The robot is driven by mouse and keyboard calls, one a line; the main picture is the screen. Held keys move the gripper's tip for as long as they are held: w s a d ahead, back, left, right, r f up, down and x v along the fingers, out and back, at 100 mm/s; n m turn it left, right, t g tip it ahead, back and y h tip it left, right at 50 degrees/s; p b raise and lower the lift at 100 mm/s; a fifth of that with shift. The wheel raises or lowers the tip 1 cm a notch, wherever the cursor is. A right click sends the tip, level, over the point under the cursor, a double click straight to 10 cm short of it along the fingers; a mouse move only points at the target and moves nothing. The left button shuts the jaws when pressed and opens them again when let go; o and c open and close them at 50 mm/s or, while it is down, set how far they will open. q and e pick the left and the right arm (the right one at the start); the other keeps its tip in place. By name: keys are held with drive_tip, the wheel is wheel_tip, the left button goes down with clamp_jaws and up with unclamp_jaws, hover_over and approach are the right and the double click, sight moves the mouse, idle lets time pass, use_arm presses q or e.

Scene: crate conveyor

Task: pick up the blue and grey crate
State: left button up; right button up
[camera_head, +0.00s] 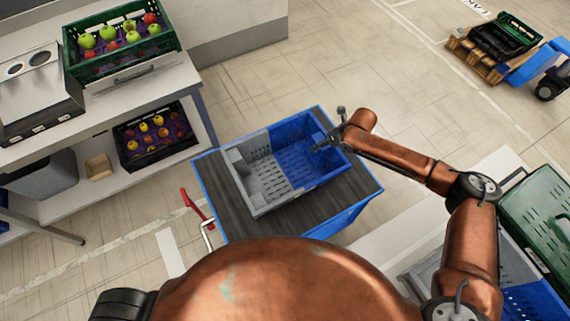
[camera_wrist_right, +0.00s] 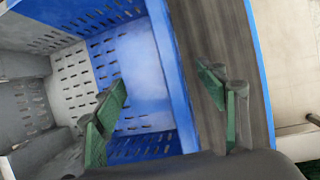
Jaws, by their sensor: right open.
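The blue and grey crate (camera_head: 262,178) stands empty on a blue cart (camera_head: 342,212) with a dark ribbed top. Its left half is grey and its right half is blue. My right gripper (camera_head: 326,141) is at the crate's blue right end. In the right wrist view the open green fingers (camera_wrist_right: 168,88) stand apart on either side of the blue end wall (camera_wrist_right: 172,70), one on the inner side and one over the cart top. Whether they touch the wall cannot be told. My left gripper is out of view.
A shelf at left holds a green crate of apples (camera_head: 119,57) and a dark fruit crate (camera_head: 127,147) below. The cart has a red handle (camera_head: 193,203). Green and blue crates (camera_head: 541,220) stand at right. A pallet with a black crate (camera_head: 491,53) is far right. Floor behind the cart is clear.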

clamp_jaws()
idle(0.8)
drive_tip(key=shift+a+r, duration=0.1)
drive_tip(key=shift+r, duration=0.05)
